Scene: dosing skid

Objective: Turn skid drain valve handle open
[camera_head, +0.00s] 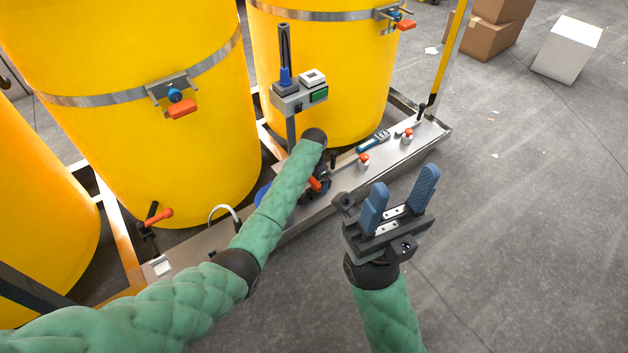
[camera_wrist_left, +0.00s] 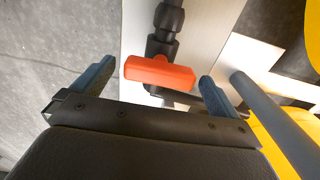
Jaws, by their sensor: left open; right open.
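An orange valve handle (camera_wrist_left: 158,73) sits on a dark pipe fitting (camera_wrist_left: 163,45) in the left wrist view. It lies crosswise between the two blue fingers of my left gripper (camera_wrist_left: 157,70), which is open, with a gap visible on both sides. In the head view an orange handle (camera_head: 315,184) shows low on the skid, just below the end of my left arm; my left fingers are mostly hidden there. My right gripper (camera_head: 401,197) is open and empty, fingers up, over the floor in front of the skid.
Yellow tanks (camera_head: 150,120) stand behind the skid rail (camera_head: 383,160). Other orange handles show on a tank band (camera_head: 181,109) and at the lower left (camera_head: 158,217). A post with a control box (camera_head: 300,95) rises beside my left arm.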

